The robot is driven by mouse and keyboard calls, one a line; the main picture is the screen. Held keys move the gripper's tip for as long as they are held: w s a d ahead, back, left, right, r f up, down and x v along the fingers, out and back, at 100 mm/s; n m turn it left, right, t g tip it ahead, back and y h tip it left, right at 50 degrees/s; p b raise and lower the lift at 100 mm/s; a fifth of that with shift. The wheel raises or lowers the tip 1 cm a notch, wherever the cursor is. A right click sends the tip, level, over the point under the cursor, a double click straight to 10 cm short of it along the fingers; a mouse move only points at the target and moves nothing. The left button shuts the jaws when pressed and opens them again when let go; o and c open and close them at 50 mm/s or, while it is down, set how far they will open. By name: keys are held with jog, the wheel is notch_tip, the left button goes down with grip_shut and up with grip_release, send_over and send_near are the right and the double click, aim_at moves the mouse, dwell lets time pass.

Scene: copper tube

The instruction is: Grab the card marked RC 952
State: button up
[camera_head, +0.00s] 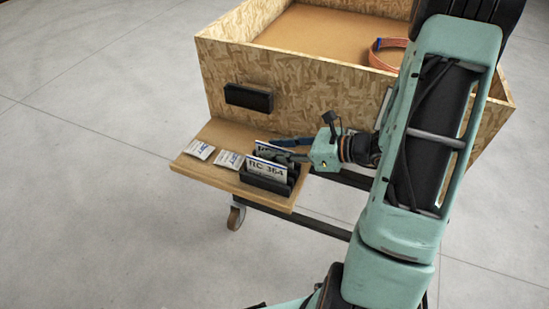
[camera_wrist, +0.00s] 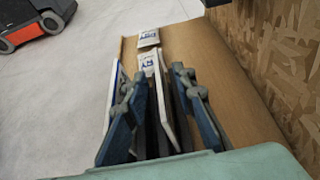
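A front card (camera_head: 266,169) stands in a black holder (camera_head: 265,187) on a wooden shelf; its print looks like "RC 354". A rear card (camera_head: 265,149) stands behind it, showing only "RC"; its number is hidden. My gripper (camera_head: 280,150) reaches in from the right at the holder. In the wrist view, my gripper's fingers (camera_wrist: 151,88) are apart, with a white card (camera_wrist: 170,105) between them, closer to the right finger. Another white card (camera_wrist: 113,90) stands outside the left finger. I cannot tell whether the fingers touch the card between them.
Two white packets with blue print, one left (camera_head: 199,149) and one nearer the holder (camera_head: 229,160), lie on the shelf (camera_head: 195,172). A chipboard crate (camera_head: 310,92) with a black handle (camera_head: 249,97) rises behind. A copper coil (camera_head: 390,52) lies inside it. The floor at left is clear.

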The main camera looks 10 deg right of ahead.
jog(key=shift+w+a+f, duration=0.15)
jog(key=shift+w+a, duration=0.1)
jog(key=shift+a, duration=0.05)
jog(key=shift+c, duration=0.4)
grip_shut()
